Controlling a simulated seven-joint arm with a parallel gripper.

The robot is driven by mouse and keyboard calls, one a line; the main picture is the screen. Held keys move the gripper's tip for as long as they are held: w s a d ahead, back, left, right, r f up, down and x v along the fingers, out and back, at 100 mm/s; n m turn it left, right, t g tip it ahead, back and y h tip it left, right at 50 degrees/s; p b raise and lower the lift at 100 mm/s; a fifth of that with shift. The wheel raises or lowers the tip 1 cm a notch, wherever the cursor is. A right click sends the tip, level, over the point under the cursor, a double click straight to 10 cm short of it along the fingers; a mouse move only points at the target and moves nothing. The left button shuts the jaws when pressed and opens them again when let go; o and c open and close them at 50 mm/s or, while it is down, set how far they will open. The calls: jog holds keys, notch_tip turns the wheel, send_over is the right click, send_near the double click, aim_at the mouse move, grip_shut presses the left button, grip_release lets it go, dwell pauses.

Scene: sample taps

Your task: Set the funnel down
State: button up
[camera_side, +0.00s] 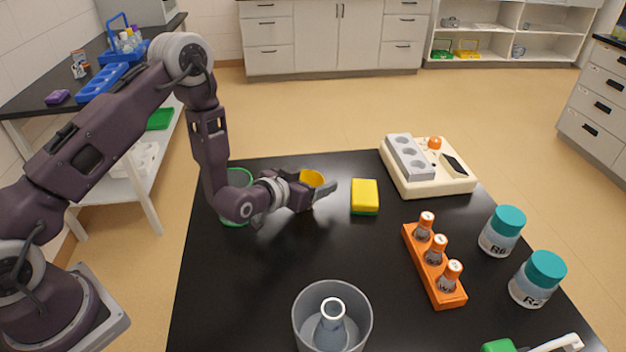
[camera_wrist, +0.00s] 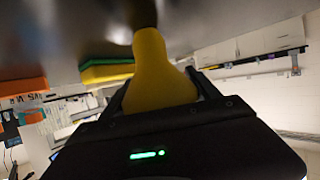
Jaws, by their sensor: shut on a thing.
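The yellow funnel (camera_side: 312,178) is between the fingers of my gripper (camera_side: 320,194) over the back middle of the black table. In the side view, the fingers hide much of its lower part. The wrist view shows the yellow funnel (camera_wrist: 160,75) close up, with the fingers on both sides of it. My gripper is shut on it. Its narrow end points towards the dark tabletop, which fills the top of the wrist view. I cannot tell whether that end touches the table or hangs just above it.
A yellow-and-green sponge (camera_side: 364,196) lies just right of the gripper. A green-rimmed container (camera_side: 238,178) stands behind my wrist. An orange rack (camera_side: 440,286) with bottles, teal-lidded jars (camera_side: 503,231), a cream device (camera_side: 443,182) and a grey bin (camera_side: 333,296) stand around. The table's centre is clear.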

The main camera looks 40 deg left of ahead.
jog(key=o, duration=1.3)
